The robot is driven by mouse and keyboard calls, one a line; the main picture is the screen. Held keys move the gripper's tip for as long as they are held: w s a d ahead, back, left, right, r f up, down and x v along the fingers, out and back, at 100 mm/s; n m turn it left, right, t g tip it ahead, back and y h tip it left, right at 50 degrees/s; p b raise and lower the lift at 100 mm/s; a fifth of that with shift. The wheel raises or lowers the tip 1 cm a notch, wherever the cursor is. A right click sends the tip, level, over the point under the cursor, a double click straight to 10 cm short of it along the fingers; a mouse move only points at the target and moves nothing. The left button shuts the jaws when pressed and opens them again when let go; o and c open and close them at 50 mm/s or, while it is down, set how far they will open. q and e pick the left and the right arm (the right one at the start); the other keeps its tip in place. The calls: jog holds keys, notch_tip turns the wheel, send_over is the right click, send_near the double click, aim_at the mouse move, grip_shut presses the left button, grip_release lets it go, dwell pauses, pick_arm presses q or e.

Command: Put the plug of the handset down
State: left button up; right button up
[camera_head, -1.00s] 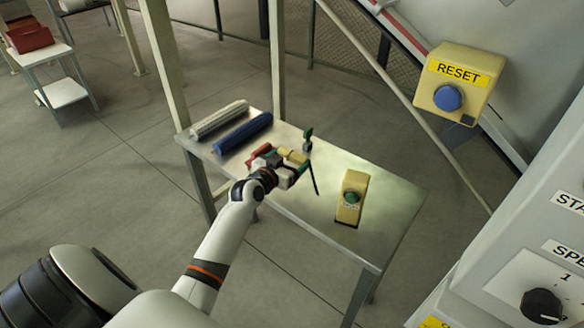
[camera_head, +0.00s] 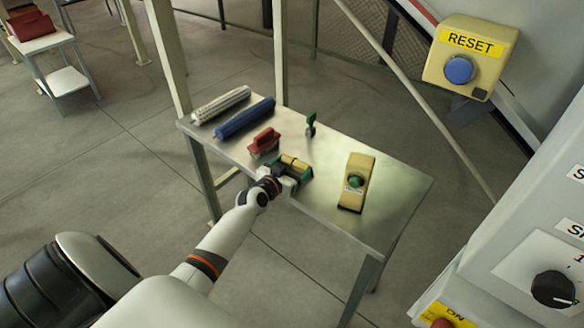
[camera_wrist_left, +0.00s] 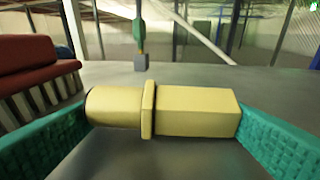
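The plug (camera_head: 295,161) is a pale yellow piece with a round end, a collar and a square end. It lies across between the green fingers of my left gripper (camera_head: 289,170), low over the front edge of the metal table (camera_head: 395,205). In the left wrist view the plug (camera_wrist_left: 165,110) spans the gap, its ends against the two fingers (camera_wrist_left: 165,125). I cannot tell whether it touches the table. A yellow box with a green button (camera_head: 357,182), perhaps the handset, stands to the right. My right gripper is not in view.
A red brush-like block (camera_head: 264,141) stands just left of the gripper. A small green piece on a grey foot (camera_head: 311,125) stands behind. A blue roll (camera_head: 245,117) and a white roll (camera_head: 221,105) lie at the back left. The table between plug and yellow box is clear.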

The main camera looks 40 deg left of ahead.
pick_arm(q)
jog(key=shift+o, duration=1.2)
jog(key=shift+s+r, duration=0.1)
jog(key=shift+s, duration=0.05)
jog(key=a+v, duration=0.1)
jog(key=v, duration=1.1)
jog(key=s+d+f+g, duration=0.2)
jog(key=s+d+f, duration=0.15)
jog(key=f, duration=0.65)
jog(key=s+d+f+g+h, duration=0.1)
jog(key=s+d+f+g, duration=0.15)
jog(key=s+f, duration=0.45)
jog(key=s+d+f+g, duration=0.2)
jog(key=f+g, duration=0.1)
jog(key=f, duration=0.9)
jog(key=s+d+f+m+g, duration=0.1)
jog(key=s+d+f+g, duration=0.1)
jog(key=s+f, duration=0.3)
jog(key=s+d+f+m+g, duration=0.1)
jog(key=s+d+f+g, duration=0.2)
jog(key=s, duration=1)
jog(key=s+d+f+m+g, duration=0.1)
jog(key=s+d+f+g, duration=0.1)
jog(key=s+f, duration=0.5)
jog(key=s+d, duration=0.1)
jog(key=s, duration=0.2)
jog(key=shift+f+p, duration=0.15)
jog(key=shift+p, duration=0.25)
